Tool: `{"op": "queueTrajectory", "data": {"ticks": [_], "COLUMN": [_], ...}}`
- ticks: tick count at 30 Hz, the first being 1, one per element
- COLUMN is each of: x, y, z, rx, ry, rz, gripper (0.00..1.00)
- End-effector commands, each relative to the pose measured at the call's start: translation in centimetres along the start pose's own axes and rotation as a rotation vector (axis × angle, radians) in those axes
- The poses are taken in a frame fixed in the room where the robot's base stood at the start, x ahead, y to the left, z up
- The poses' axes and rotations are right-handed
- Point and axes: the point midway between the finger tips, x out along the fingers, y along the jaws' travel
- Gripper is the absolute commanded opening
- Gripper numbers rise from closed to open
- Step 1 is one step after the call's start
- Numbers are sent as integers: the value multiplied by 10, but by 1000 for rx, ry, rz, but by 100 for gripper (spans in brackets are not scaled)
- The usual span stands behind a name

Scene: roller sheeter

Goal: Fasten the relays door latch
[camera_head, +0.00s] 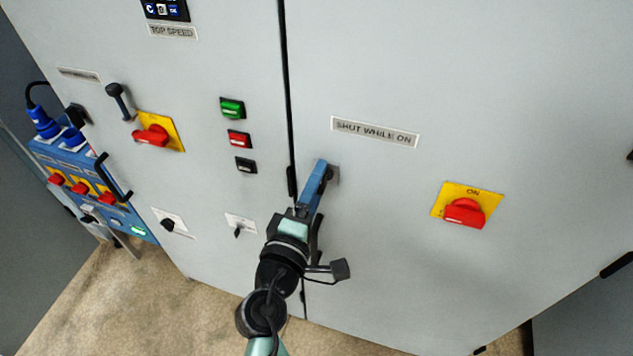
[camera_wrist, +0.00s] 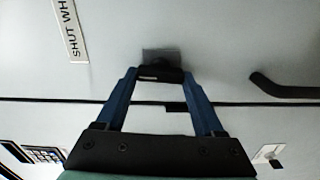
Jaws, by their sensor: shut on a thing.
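The latch is a small dark handle (camera_wrist: 160,74) on a grey mounting plate (camera_wrist: 161,56), on the right-hand cabinet door (camera_head: 390,230) beside the vertical seam. My gripper (camera_head: 322,172) reaches it from the front. In the wrist view its two blue fingers (camera_wrist: 160,76) stand on either side of the dark handle and are shut on it. In the head view the fingers and wrist hide most of the latch; only a grey bit of the plate (camera_head: 334,175) shows to their right. The door looks flush with the neighbouring panel.
A black pull handle (camera_wrist: 285,90) is on the same door, below the latch. A red rotary switch (camera_head: 464,212) on a yellow "ON" plate and a "SHUT WHILE ON" label (camera_head: 374,132) are to the right. Push buttons (camera_head: 238,139) are left of the seam.

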Motion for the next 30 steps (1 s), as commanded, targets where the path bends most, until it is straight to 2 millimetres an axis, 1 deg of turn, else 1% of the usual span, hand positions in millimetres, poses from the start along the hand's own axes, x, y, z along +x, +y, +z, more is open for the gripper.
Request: {"op": "queueTrajectory", "data": {"ticks": [9, 22, 23, 27, 30], "x": [0, 0, 0, 0, 0], "y": [-1, -1, -1, -1, -1], "z": [0, 0, 0, 0, 0], "rx": [-80, -90, -90, -88, -87], "ry": [1, 0, 0, 0, 0], "rz": [-1, 0, 0, 0, 0], "gripper": [14, 14, 74, 99, 100]}}
